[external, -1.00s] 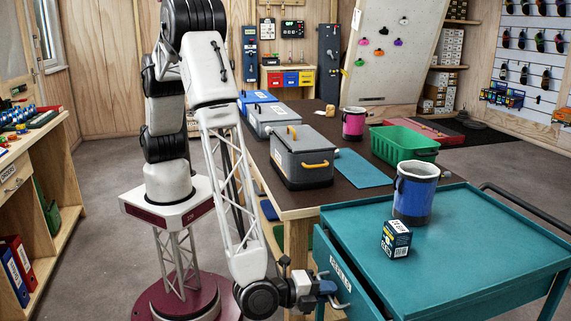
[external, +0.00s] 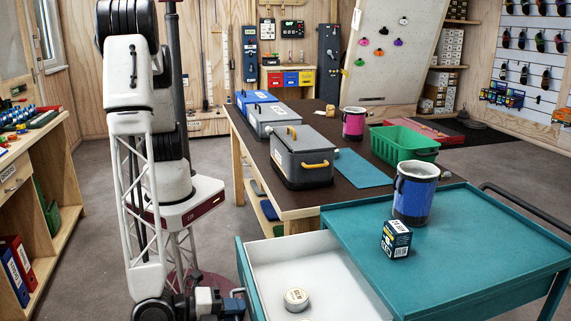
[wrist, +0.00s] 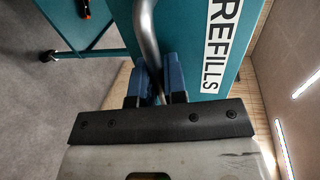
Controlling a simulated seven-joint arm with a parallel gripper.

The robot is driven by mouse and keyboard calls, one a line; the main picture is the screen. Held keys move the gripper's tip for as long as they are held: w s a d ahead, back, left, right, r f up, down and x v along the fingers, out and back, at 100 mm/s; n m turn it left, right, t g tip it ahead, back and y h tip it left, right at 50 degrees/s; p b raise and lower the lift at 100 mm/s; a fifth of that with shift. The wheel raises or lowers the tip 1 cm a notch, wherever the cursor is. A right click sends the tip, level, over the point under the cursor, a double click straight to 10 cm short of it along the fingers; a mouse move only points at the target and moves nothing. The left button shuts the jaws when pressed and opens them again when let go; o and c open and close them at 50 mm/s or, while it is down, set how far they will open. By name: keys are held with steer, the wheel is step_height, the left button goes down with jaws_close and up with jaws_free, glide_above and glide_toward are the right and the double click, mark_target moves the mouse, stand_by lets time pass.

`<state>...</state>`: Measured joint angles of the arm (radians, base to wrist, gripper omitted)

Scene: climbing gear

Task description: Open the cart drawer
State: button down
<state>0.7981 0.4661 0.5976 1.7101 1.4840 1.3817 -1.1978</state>
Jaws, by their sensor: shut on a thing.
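The teal cart (external: 455,235) stands at the right in the external view. Its drawer (external: 310,262) is pulled out to the left, showing a white interior with a round tin (external: 296,299) inside. My gripper (external: 236,303) is at the drawer's front, low in the external view. In the wrist view, my gripper's blue fingers (wrist: 162,85) are shut on the grey bar handle (wrist: 149,40) of the drawer front (wrist: 190,30), beside a label reading REFILLS (wrist: 217,45).
A blue bucket (external: 415,195) and a small dark box (external: 396,239) stand on the cart top. The brown table (external: 300,215) with lidded boxes is behind the drawer. A wooden shelf unit (external: 35,200) stands at the far left. Grey floor lies between.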

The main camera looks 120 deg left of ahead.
steer(key=shift+f+v, duration=0.15)
steer(key=shift+v, duration=0.55)
steer(key=shift+f+v, duration=0.15)
steer(key=shift+v, duration=0.55)
steer(key=shift+d, duration=0.1)
steer(key=c, duration=1.2)
jaws_free()
steer(key=shift+v, duration=3.9)
